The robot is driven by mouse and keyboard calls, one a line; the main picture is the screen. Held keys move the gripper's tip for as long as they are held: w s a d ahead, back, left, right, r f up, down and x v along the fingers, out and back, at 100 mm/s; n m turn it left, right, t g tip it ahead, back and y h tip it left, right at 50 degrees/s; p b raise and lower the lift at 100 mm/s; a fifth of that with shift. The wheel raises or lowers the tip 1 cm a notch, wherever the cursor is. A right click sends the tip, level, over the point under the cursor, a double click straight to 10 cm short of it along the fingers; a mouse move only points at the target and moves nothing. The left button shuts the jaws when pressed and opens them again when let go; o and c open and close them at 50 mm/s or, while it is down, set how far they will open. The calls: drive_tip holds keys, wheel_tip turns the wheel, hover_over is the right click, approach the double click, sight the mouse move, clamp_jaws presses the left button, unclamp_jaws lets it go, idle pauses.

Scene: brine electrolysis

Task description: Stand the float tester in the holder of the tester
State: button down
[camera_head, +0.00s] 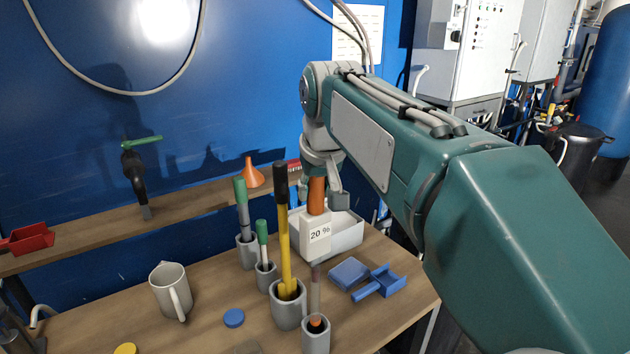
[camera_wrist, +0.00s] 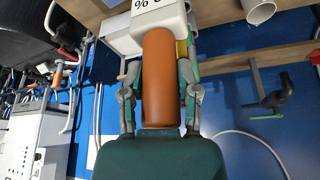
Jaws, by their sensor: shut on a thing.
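The float tester has an orange grip (camera_head: 317,195), a white block marked 20 % (camera_head: 316,238) and what looks like a translucent brownish tube (camera_head: 316,285) below. My gripper (camera_head: 322,185) is shut on the orange grip; in the wrist view the fingers (camera_wrist: 160,95) lie on either side of it. The tester looks about upright. A grey round holder (camera_head: 316,342) stands at the front of the bench, with the tube's lower end at its dark mouth. I cannot tell how deep the end sits. The white block hides the tube and holder in the wrist view.
Close left stand a large holder (camera_head: 287,314) with a yellow-shafted tool and two smaller holders with green-handled tools (camera_head: 242,205). A white tray (camera_head: 345,240) and blue pieces (camera_head: 380,285) lie to the right. A mug (camera_head: 170,290) stands left. A shelf (camera_head: 90,235) runs behind.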

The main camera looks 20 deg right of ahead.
sight(316, 234)
drive_tip(key=shift+f, duration=4.65)
drive_tip(key=shift+c, duration=1.3)
unclamp_jaws()
drive_tip(key=v, duration=1.2)
